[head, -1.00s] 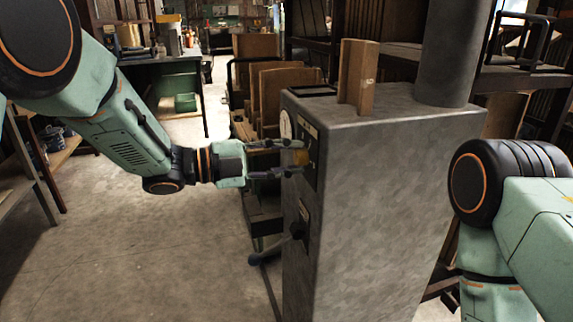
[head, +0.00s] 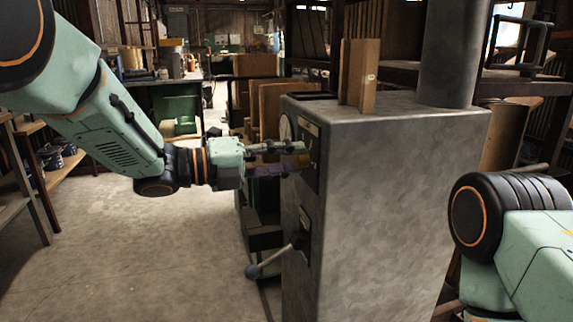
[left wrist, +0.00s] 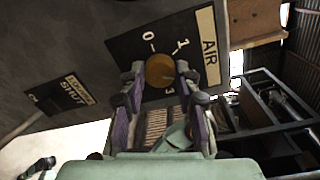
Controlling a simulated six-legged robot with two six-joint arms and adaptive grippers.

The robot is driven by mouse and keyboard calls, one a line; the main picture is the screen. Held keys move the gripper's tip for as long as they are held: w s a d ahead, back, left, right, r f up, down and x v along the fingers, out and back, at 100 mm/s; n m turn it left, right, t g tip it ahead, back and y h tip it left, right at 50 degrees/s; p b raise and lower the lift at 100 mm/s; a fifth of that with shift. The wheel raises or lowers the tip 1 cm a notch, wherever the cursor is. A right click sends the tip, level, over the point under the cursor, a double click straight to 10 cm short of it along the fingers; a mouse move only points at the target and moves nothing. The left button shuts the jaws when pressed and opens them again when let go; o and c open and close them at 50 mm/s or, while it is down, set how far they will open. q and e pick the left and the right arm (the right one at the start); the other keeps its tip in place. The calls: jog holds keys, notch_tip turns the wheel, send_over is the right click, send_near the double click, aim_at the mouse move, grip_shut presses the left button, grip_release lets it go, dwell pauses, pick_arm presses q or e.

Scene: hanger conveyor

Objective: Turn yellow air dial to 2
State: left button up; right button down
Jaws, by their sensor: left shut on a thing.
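The yellow air dial (left wrist: 160,70) is a round knob on a dark plate marked AIR (left wrist: 207,47). The marks 0, 1 and 3 show around it. I cannot see a 2 or a pointer clearly. My left gripper (head: 292,159) is shut on the dial, with one finger on each side of it. My right gripper is out of view; only part of my right arm shows.
Below the dial, the cabinet has a second plate with a lever (head: 275,260) sticking out to the left. The wrist view shows a SHUT label (left wrist: 72,91) there. A round gauge (head: 285,128) sits above the dial.

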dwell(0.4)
pick_arm(q)
jog(key=o, duration=1.1)
jog(key=shift+o, duration=0.2)
jog(key=v, duration=1.2)
jog(key=shift+f, duration=0.1)
